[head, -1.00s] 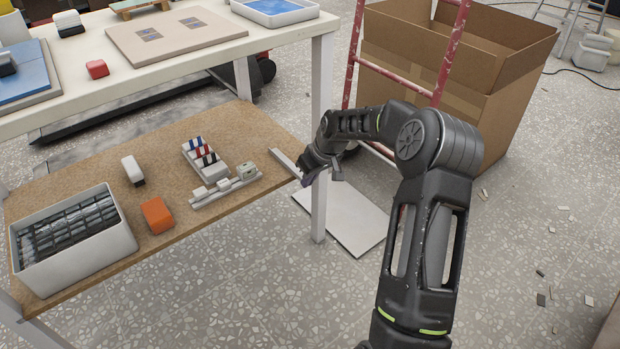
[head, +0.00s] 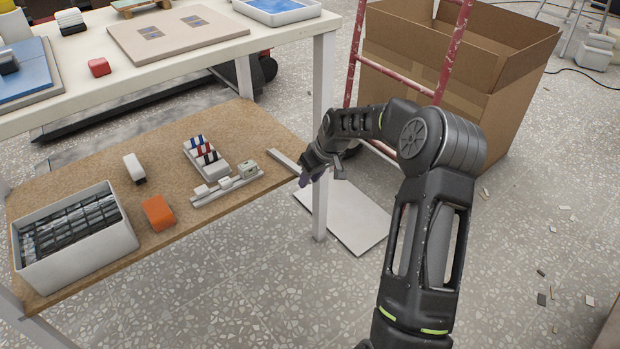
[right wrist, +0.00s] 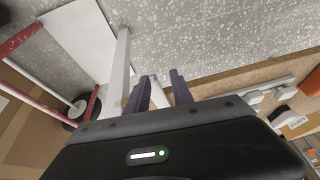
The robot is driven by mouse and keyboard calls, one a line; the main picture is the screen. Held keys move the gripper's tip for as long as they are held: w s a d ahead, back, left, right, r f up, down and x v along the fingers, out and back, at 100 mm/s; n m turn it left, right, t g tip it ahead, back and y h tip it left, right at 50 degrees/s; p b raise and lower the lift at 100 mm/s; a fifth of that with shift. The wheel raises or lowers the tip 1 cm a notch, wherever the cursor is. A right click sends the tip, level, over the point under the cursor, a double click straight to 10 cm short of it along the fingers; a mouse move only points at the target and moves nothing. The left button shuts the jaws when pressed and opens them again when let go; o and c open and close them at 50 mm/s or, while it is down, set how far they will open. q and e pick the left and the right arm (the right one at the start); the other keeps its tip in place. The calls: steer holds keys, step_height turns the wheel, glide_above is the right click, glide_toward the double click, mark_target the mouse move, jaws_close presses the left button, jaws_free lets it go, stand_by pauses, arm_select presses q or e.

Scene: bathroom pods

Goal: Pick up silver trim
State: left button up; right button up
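The silver trim appears to be the thin pale grey strip (head: 285,161) at the right end of the brown lower shelf, lying close to the shelf's edge. My right gripper (head: 306,180) is at the strip's near end, with its fingers pointing down beside the shelf corner. In the right wrist view its two dark purple fingers (right wrist: 161,90) stand apart with a gap between them. My left gripper is not in view.
A white table leg (head: 320,205) stands right beside my right gripper. The lower shelf (head: 95,178) also holds a bin of dark pieces (head: 125,235), an orange block (head: 158,213) and a white rail (head: 228,187). A white panel (head: 355,220) lies on the floor near a cardboard box (head: 470,105).

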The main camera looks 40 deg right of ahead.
steer(key=p+v, duration=0.2)
steer(key=v, duration=0.5)
steer(key=shift+r, duration=0.25)
steer(key=shift+s, duration=0.1)
